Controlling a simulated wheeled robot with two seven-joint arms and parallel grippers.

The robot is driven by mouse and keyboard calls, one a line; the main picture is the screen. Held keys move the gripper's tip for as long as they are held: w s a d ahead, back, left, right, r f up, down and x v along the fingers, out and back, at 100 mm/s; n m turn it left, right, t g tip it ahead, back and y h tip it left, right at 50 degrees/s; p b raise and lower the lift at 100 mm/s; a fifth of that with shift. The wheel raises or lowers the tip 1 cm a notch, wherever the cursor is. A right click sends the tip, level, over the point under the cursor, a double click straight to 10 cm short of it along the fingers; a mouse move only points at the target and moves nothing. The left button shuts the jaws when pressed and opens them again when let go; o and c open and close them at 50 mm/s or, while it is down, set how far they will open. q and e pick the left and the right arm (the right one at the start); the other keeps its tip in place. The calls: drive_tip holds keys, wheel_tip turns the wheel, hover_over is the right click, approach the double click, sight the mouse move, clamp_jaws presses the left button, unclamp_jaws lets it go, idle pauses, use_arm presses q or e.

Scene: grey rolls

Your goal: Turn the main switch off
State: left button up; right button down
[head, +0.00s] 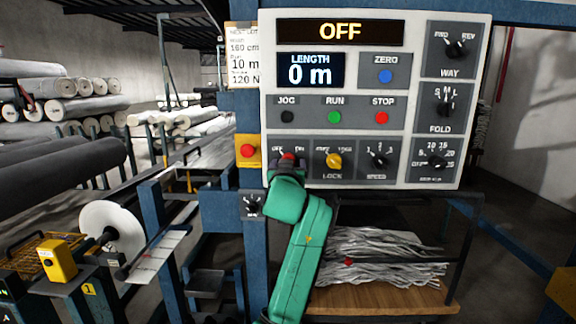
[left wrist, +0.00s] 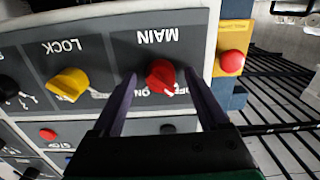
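The main switch is a red knob (head: 287,157) at the lower left of the control panel (head: 412,70). In the left wrist view the red knob (left wrist: 161,75) sits under the upside-down word MAIN, and its white mark points to the lower right, the OFF side. The panel display (head: 340,32) reads OFF. My left gripper (left wrist: 160,77) has one finger on each side of the knob. A gap shows beside the left-hand finger; whether the other finger touches cannot be told. In the head view my gripper partly hides the knob. My right gripper is out of view.
A yellow lock knob (head: 334,160) is just right of the main switch. A red button on a yellow box (head: 247,151) is just left. Jog, run and stop (head: 382,118) buttons are above. A shelf with grey strands (head: 380,257) stands below.

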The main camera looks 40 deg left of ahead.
use_arm(q)
drive_tip(key=shift+r, duration=0.1)
drive_tip(key=b+v, duration=0.3)
drive_tip(key=v, duration=1.1)
drive_tip(key=shift+s+d, duration=0.2)
